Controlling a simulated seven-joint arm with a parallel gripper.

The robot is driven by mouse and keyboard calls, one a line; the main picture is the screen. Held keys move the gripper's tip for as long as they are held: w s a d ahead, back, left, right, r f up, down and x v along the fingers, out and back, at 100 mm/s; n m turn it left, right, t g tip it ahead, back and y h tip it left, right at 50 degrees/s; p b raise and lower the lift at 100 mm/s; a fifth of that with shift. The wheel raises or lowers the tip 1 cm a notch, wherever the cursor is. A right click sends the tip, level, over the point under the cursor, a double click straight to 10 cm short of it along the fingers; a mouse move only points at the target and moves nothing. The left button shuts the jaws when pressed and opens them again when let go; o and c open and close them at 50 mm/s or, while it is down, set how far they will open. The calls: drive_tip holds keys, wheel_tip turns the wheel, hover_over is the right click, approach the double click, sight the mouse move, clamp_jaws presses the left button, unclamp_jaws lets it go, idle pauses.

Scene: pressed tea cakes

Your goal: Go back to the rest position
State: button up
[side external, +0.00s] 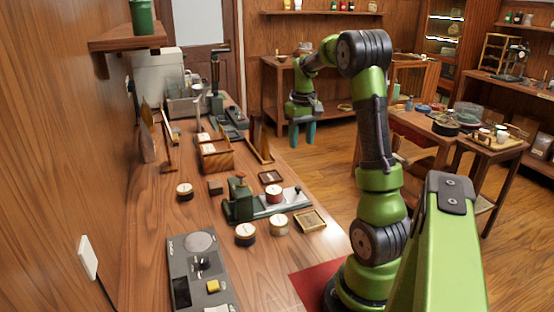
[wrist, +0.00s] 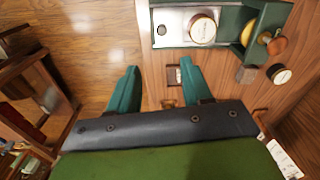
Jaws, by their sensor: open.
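My gripper (side external: 302,135) hangs fingers-down beyond the bench's right side in the side view. In the wrist view its two green fingers (wrist: 156,72) are spread apart with nothing between them. The green press (side external: 239,197) stands on the bench, and it also shows at the top of the wrist view (wrist: 262,20). A round cake with a pale top (side external: 273,191) sits on the press's metal plate (side external: 292,203); the wrist view shows it too (wrist: 203,29). Two more round pieces stand in front, one left (side external: 245,232) and one right (side external: 279,224). Another (side external: 184,190) stands further back.
A control panel (side external: 199,270) lies at the bench's near end. A small frame tray (side external: 310,220) sits by the right edge. A wooden holder (side external: 215,155) and upright boards stand further back. A side table (side external: 490,139) with jars is at right. Open floor (side external: 300,166) lies between.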

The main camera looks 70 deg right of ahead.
drive_tip(key=w+a+r+t, duration=0.1)
drive_tip(key=a+r+t, duration=0.1)
drive_tip(key=a, duration=0.8)
drive_tip(key=w+a+r+t, duration=0.2)
drive_tip(key=a, duration=0.9)
drive_tip(key=s+a+n+t+y, duration=0.1)
drive_tip(key=s+a, duration=0.2)
drive_tip(key=a, duration=0.4)
drive_tip(key=s+a+r+n+t+y, duration=0.1)
drive_tip(key=s+a+n+t, duration=0.1)
drive_tip(key=a, duration=0.6)
drive_tip(key=shift+s+a+r, duration=0.3)
drive_tip(key=shift+s, duration=0.25)
